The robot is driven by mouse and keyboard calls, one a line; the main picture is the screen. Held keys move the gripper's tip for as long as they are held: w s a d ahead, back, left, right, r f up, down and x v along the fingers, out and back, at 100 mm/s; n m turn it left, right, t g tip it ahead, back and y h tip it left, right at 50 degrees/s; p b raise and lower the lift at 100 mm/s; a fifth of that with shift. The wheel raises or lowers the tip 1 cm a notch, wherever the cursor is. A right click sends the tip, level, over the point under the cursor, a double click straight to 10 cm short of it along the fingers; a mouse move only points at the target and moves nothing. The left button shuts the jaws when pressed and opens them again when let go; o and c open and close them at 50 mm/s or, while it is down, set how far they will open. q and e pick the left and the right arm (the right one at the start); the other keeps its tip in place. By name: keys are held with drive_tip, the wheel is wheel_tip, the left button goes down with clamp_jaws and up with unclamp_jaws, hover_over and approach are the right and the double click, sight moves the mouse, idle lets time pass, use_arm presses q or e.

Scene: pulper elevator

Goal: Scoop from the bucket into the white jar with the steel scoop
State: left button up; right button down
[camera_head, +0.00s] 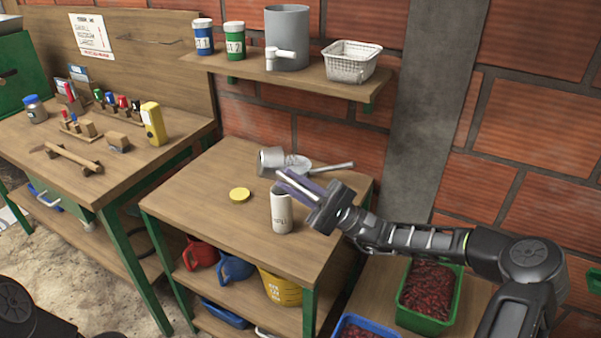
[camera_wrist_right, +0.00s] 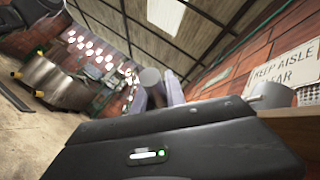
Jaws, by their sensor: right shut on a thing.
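The white jar (camera_head: 282,216) stands upright and open on the middle table in the head view, with dark lettering. My right gripper (camera_head: 285,180) comes in from the right, just above and behind the jar's mouth. It is shut on a pale rod, seemingly the handle of the steel scoop. A grey steel cup (camera_head: 270,161) shows just beyond the fingertips; I cannot tell whether it joins the rod. In the right wrist view a grey cylinder (camera_wrist_right: 152,82) shows between the fingers. I cannot pick out the bucket for certain. My left gripper is out of view.
A spoon-like metal tool (camera_head: 328,168) lies behind the gripper, and a yellow lid (camera_head: 240,194) left of the jar. The wall shelf (camera_head: 285,76) holds a grey tank (camera_head: 287,40), tins and a basket. A green crate (camera_head: 430,294) of red fruit stands lower right. The table's front left is clear.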

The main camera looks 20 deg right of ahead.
use_arm(q)
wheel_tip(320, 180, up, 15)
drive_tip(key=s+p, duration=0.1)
drive_tip(key=p, duration=1.4)
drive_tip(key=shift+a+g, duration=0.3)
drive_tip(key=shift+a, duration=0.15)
use_arm(e)
drive_tip(key=a+f+n+g+h, duration=0.3)
drive_tip(key=a+g+h, duration=0.3)
drive_tip(key=h, duration=1.2)
drive_tip(key=shift+w+a+f+n+h, duration=0.15)
drive_tip(key=shift+w+a+n+h, duration=0.25)
drive_tip(key=shift+a+n, duration=0.65)
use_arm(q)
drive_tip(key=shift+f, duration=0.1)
use_arm(e)
drive_tip(key=shift+a+m, duration=0.25)
